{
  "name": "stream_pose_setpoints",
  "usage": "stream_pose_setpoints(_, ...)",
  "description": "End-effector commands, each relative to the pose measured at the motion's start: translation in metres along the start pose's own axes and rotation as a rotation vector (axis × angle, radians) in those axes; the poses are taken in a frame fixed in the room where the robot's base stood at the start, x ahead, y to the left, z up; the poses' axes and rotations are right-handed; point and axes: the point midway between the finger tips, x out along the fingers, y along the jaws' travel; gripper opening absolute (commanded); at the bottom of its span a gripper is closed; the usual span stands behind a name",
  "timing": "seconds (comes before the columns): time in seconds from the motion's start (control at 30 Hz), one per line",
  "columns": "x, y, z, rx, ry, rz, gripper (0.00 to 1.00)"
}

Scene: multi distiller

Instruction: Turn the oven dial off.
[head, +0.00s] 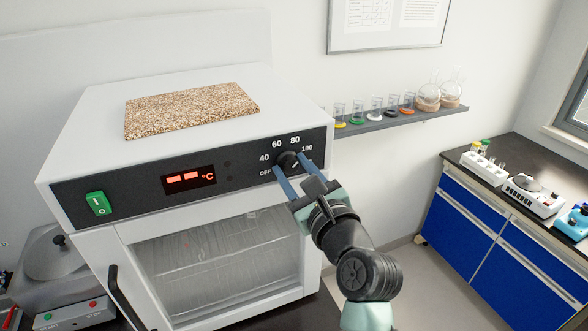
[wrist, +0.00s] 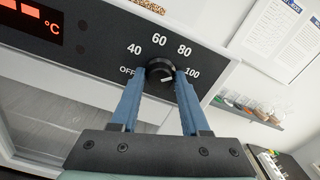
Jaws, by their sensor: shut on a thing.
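The oven dial (head: 288,157) is a round black knob on the oven's dark front panel, ringed by the marks OFF, 40, 60, 80 and 100. In the wrist view the dial (wrist: 160,70) has a white pointer line on its right side, toward the 100 mark. My gripper (head: 289,163) has its two blue fingers on either side of the dial, shut on it. In the wrist view my gripper (wrist: 160,76) has one finger at the OFF side and one at the 100 side. The fingers hide part of the dial's sides.
The white oven (head: 75,150) has a lit red display (head: 188,179) and a green switch (head: 98,203). A speckled slab (head: 192,110) lies on top. A wall shelf (head: 400,124) with glassware and a blue-fronted bench (head: 475,225) stand to the right. Open floor lies between oven and bench.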

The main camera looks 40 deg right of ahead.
Motion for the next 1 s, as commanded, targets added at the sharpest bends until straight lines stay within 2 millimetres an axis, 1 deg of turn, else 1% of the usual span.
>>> stream_pose_setpoints(1.0, 0.0001, 0.0002, -0.0006, -0.969, -0.003, -0.003, 0.0)
